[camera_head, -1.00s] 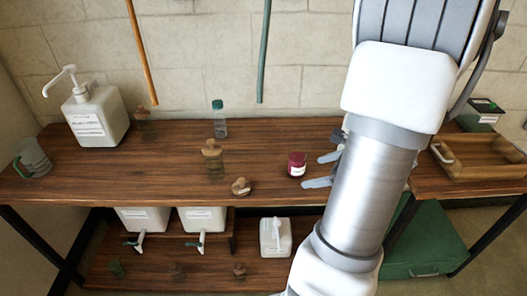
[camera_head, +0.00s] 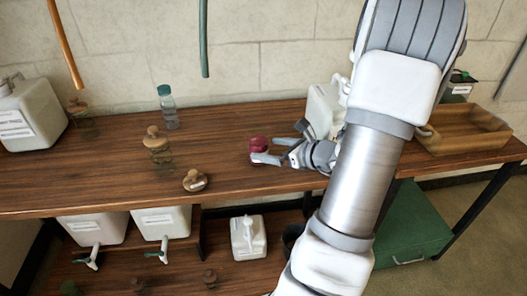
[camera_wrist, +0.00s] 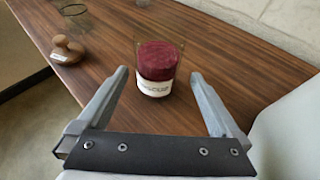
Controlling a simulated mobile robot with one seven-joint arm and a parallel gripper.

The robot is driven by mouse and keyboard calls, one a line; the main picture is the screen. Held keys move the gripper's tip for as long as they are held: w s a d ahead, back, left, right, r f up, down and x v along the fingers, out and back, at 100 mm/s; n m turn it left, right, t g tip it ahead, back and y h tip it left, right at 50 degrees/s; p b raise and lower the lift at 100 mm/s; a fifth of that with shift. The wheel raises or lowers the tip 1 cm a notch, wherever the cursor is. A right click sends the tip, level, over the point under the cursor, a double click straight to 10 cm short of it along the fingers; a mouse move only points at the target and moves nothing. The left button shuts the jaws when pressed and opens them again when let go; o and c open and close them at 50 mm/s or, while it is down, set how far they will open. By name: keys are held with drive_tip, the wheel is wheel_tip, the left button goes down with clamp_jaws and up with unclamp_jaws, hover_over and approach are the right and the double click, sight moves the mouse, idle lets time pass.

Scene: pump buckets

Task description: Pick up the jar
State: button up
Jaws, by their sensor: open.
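The jar (camera_head: 258,146) is small, with dark red contents and a white label, and stands upright on the wooden table. In the head view the near finger overlaps the lower part of the jar.
A wooden stopper (camera_head: 195,180) lies left of the jar, near the front edge. A stoppered glass jar (camera_head: 159,150) and a teal-capped bottle (camera_head: 167,107) stand further left. A white container (camera_head: 322,108) stands behind my gripper. A wooden tray (camera_head: 465,130) is at right.

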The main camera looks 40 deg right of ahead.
sight(251, 146)
drive_tip(key=b+x, duration=0.2)
drive_tip(key=x, duration=0.5)
drive_tip(key=shift+w+a, duration=0.15)
drive_tip(key=shift+w, duration=0.05)
clamp_jaws()
